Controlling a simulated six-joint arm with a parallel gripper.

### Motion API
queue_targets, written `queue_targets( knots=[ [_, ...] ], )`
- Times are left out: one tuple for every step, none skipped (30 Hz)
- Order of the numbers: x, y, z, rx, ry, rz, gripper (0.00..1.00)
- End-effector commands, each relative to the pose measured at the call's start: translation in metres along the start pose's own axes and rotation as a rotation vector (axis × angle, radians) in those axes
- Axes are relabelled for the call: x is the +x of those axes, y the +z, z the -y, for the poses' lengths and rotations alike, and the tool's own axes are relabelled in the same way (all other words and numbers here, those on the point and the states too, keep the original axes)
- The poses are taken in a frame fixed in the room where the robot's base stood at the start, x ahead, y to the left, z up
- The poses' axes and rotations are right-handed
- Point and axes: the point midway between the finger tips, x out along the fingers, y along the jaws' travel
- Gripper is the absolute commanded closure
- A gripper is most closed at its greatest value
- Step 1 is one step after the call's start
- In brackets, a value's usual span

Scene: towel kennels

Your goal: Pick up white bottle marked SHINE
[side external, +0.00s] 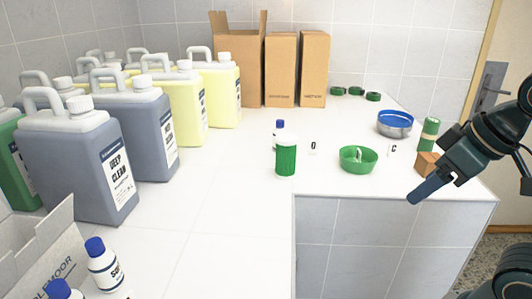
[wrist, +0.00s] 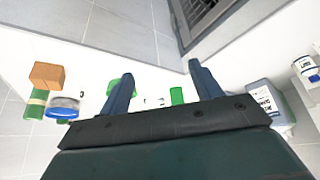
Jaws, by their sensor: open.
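A white bottle with a blue cap (side external: 104,268) stands at the front left in the side external view. Its label starts with S, but I cannot read the rest. Another white bottle with a blue cap (side external: 279,134) is mostly hidden behind a green ribbed container (side external: 286,158). A third blue cap (side external: 60,289) shows at the bottom left edge. My gripper (side external: 414,197) is at the right, near the counter's front edge and far from the front-left bottle. In the wrist view my gripper (wrist: 161,72) is open, with nothing between its fingers.
Large jugs (side external: 80,160) fill the left side, with an open carton (side external: 40,245) before them. Brown boxes (side external: 280,68) stand at the back. A green bowl (side external: 358,166), a blue-and-steel bowl (side external: 395,131) and an orange block (side external: 426,164) are near my gripper.

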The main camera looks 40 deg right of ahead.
Motion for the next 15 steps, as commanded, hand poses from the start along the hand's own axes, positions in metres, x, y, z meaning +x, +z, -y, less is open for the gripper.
queue_targets(
  knots=[
    [-0.001,-0.004,0.0,-0.001,0.0,0.001,0.36],
    [-0.001,-0.007,0.0,-0.001,-0.001,0.003,0.36],
    [-0.002,-0.011,0.0,-0.002,-0.002,0.004,0.36],
    [-0.003,-0.016,0.0,-0.003,-0.002,0.004,0.36],
    [-0.003,-0.02,0.0,-0.005,-0.003,0.007,0.36],
    [-0.005,-0.028,0.001,-0.007,-0.005,0.008,0.36],
    [-0.005,-0.034,0.001,-0.009,-0.006,0.011,0.36],
    [-0.006,-0.04,0.001,-0.011,-0.008,0.012,0.36],
    [-0.007,-0.05,0.001,-0.014,-0.01,0.014,0.36],
    [-0.007,-0.058,0.0,-0.016,-0.011,0.017,0.36],
    [-0.008,-0.065,0.0,-0.018,-0.012,0.018,0.36],
    [-0.008,-0.076,0.0,-0.021,-0.015,0.02,0.36],
    [-0.008,-0.085,0.0,-0.024,-0.017,0.022,0.36],
    [-0.008,-0.093,-0.001,-0.027,-0.019,0.024,0.36],
    [-0.007,-0.105,-0.001,-0.03,-0.021,0.027,0.36]
  ],
)
